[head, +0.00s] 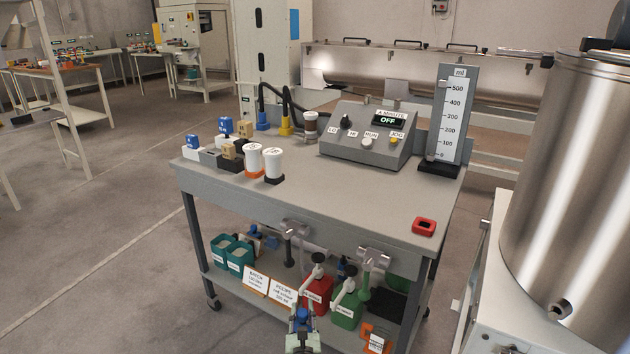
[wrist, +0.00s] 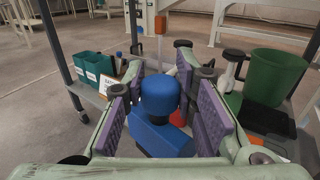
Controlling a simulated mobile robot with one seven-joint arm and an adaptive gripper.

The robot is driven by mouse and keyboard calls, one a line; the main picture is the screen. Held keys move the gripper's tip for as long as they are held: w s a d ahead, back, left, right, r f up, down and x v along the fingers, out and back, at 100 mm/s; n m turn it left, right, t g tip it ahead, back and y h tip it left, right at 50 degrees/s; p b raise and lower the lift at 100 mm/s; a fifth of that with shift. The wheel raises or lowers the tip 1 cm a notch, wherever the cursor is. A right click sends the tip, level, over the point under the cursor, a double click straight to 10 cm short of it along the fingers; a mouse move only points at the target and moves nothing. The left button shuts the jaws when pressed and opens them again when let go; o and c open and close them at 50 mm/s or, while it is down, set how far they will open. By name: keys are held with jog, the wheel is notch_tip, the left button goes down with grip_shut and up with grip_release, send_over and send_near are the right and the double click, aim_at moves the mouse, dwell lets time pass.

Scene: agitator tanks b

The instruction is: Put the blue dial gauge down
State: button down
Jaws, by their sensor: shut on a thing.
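The blue dial gauge (wrist: 158,132) sits between the purple pads of my gripper (wrist: 164,108) in the wrist view, its rounded blue top upward. Its dial face is not visible. In the head view the gauge is a small blue shape (head: 303,316) at the bottom centre. My gripper (head: 301,322) is shut on it, in front of the cart's lower shelf. Whether the gauge touches anything below is hidden.
The grey cart's top (head: 330,195) has bare room in its middle and front. A red framed piece (head: 424,227) lies near its right corner. The lower shelf holds teal bins (head: 233,254), sign cards (head: 269,284), a red jug (head: 318,292) and a green jug (head: 347,308). A steel tank (head: 570,180) stands right.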

jog(key=shift+w+a+f+p, duration=0.15)
jog(key=shift+a+p, duration=0.05)
jog(key=shift+p, duration=0.45)
jog(key=shift+d, duration=0.1)
jog(key=shift+r, duration=0.3)
